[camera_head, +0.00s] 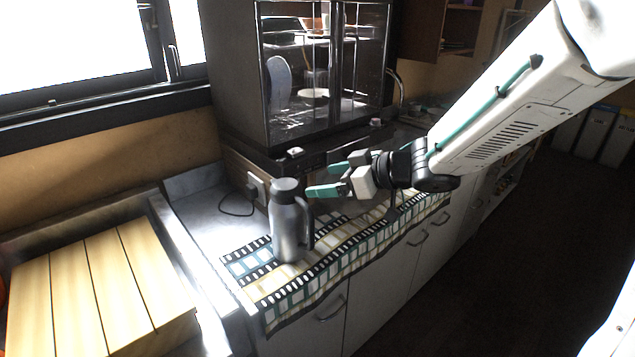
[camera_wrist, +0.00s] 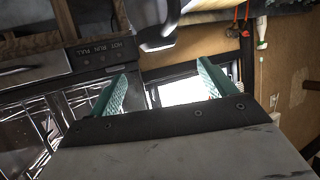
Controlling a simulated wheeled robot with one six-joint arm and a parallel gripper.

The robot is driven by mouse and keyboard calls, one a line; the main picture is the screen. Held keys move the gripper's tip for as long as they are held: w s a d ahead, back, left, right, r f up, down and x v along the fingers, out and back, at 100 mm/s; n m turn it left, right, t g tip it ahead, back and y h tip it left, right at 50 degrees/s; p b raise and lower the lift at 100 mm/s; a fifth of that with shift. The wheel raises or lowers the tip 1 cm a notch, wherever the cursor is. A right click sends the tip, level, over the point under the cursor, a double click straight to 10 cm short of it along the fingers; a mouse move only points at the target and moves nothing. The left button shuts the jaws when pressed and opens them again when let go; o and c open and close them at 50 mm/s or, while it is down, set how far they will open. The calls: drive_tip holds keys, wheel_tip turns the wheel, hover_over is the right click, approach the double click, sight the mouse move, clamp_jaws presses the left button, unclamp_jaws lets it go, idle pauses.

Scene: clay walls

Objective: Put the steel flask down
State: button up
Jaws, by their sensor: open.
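The steel flask (camera_head: 287,228) stands upright on a patterned runner (camera_head: 262,288) on the counter, its handle on the right side. My gripper (camera_head: 332,179) is open, with its teal fingers just right of the flask's upper part. The fingers appear apart from the flask and nothing is held between them. In the wrist view the two teal fingers of my gripper (camera_wrist: 161,88) are spread with an empty gap.
A dark glass-fronted cabinet (camera_head: 235,75) stands behind the counter. A slatted wooden board (camera_head: 88,290) lies at the left. A dark cable (camera_head: 236,206) loops behind the flask. The counter's front edge drops to white cupboards (camera_head: 385,285).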

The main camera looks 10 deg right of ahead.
drive_tip(key=w+d+r+m+t+h, duration=0.1)
drive_tip(key=d+r+m+t+h, duration=0.35)
drive_tip(key=d+h, duration=0.5)
drive_tip(key=s+d+r+m+g+h, duration=0.2)
drive_tip(key=s+d+m+h, duration=0.15)
drive_tip(key=s+d, duration=0.4)
drive_tip(key=s+d+f+m+g+y, duration=0.1)
drive_tip(key=s+f+m+g, duration=0.2)
drive_tip(key=s+g, duration=0.5)
drive_tip(key=s, duration=1.2)
drive_tip(key=shift+s+f, duration=0.15)
drive_tip(key=shift+s, duration=0.05)
drive_tip(key=s, duration=0.1)
drive_tip(key=s+a, duration=0.1)
drive_tip(key=shift+s+a+f+g+y, duration=0.1)
drive_tip(key=shift+s+g+y, duration=0.25)
drive_tip(key=shift+y, duration=0.05)
drive_tip(key=c, duration=0.7)
drive_tip(key=shift+s, duration=0.1)
drive_tip(key=c, duration=0.3)
